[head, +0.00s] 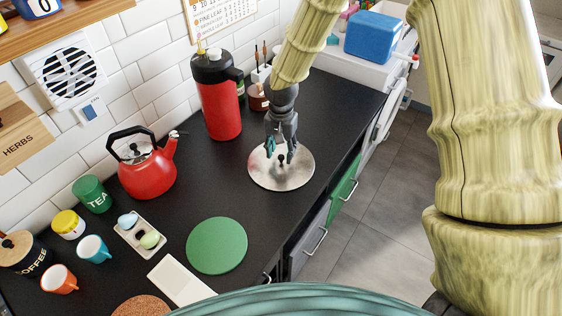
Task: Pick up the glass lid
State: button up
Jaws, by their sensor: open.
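The lid (296,174) is a round, greyish disc with a small dark knob (282,159) at its middle. It lies on the black worktop in the head view, right of the red flask. It looks more like mottled metal or tinted glass; I cannot tell which. My gripper (281,152) is open and points down over the lid, with its fingertips close to the knob. I cannot tell whether the fingers touch the knob. The gripper hides part of the lid's far side.
A red flask (220,108) stands left of my gripper. A red kettle (147,173) stands further left. A green round mat (216,246) lies nearer, with a white tray (180,282) beside it. The worktop's front edge runs close to the lid's right side.

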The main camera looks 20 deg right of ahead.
aim_at(281, 161)
jog(key=shift+f, duration=1.2)
grip_shut()
